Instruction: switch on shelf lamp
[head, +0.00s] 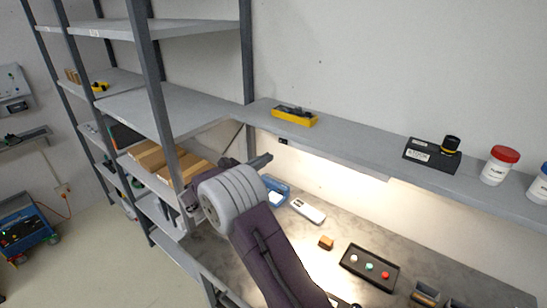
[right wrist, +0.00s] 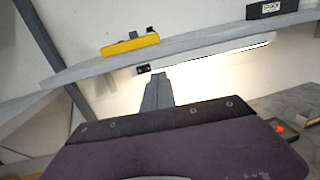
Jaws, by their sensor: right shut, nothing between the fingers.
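The shelf lamp (head: 345,164) is a long strip under the grey wall shelf, and it glows and lights the wall and worktop. It also shows in the right wrist view (right wrist: 225,50). A small black switch box (head: 283,141) sits under the shelf at the lamp's left end; it shows in the right wrist view (right wrist: 144,69) too. My right gripper (head: 266,159) is shut and empty, its tip a little below the switch. In the right wrist view its grey fingers (right wrist: 158,76) point up close to the switch; I cannot tell if they touch. My left gripper is not in view.
On the shelf stand a yellow tray (head: 295,117), a black box (head: 430,154) and a red-lidded jar (head: 499,165). The worktop below holds a blue bin (head: 281,185), a white device (head: 308,210) and a black tray (head: 352,270). A metal rack (head: 155,90) stands left.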

